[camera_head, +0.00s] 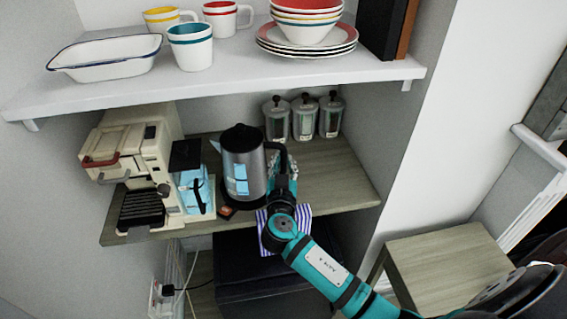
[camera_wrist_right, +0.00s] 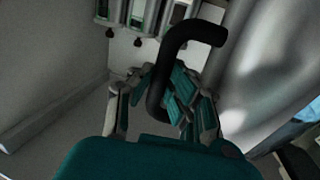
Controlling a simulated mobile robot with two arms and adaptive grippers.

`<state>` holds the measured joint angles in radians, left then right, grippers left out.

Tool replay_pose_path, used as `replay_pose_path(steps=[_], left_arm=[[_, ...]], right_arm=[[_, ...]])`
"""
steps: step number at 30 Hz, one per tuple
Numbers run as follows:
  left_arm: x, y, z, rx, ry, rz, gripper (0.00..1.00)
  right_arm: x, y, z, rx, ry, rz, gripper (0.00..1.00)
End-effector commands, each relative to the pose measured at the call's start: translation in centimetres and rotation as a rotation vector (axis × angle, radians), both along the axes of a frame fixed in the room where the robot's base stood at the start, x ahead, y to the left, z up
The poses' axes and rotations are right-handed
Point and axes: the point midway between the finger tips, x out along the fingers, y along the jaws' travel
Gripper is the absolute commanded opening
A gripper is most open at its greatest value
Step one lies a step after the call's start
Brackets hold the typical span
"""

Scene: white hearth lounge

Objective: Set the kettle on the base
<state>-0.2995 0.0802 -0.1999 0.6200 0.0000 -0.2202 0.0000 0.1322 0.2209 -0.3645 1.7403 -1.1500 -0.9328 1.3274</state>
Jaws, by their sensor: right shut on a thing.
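The kettle (camera_head: 240,160) is silver with a black lid and black handle, upright over the middle lower shelf. My right gripper (camera_head: 282,170) is shut on its handle, on the kettle's right side. In the right wrist view the black handle (camera_wrist_right: 203,32) runs down between the fingers of my right gripper (camera_wrist_right: 168,98), with the metal kettle body (camera_wrist_right: 265,65) at right. A small dark piece with an orange mark (camera_head: 227,213) shows below the kettle; I cannot tell whether it is the base. The kettle hides the shelf behind it. My left gripper is not in view.
A cream coffee machine (camera_head: 128,150) stands close left of the kettle. Several lidded jars (camera_head: 303,118) stand behind. A striped cloth (camera_head: 266,238) hangs at the front edge. The upper shelf (camera_head: 220,85) holds dishes. The lower shelf (camera_head: 340,185) is clear at right.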

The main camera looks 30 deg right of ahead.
Motion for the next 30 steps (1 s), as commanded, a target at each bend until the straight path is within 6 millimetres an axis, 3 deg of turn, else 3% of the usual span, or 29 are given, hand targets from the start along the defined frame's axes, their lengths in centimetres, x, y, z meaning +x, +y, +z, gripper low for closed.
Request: replay_pose_path(steps=[15,16,18,30], left_arm=[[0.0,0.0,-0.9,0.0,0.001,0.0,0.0],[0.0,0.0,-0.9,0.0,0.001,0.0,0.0],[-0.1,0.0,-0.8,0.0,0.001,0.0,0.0],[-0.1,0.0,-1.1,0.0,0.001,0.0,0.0]], right_arm=[[0.1,0.0,-0.2,0.003,-0.012,0.001,0.0],[0.1,0.0,-0.2,0.003,-0.012,0.001,0.15],[0.1,0.0,-0.2,0.002,-0.01,0.001,0.23],[-0.8,0.5,-1.1,0.0,0.007,0.001,0.23]])
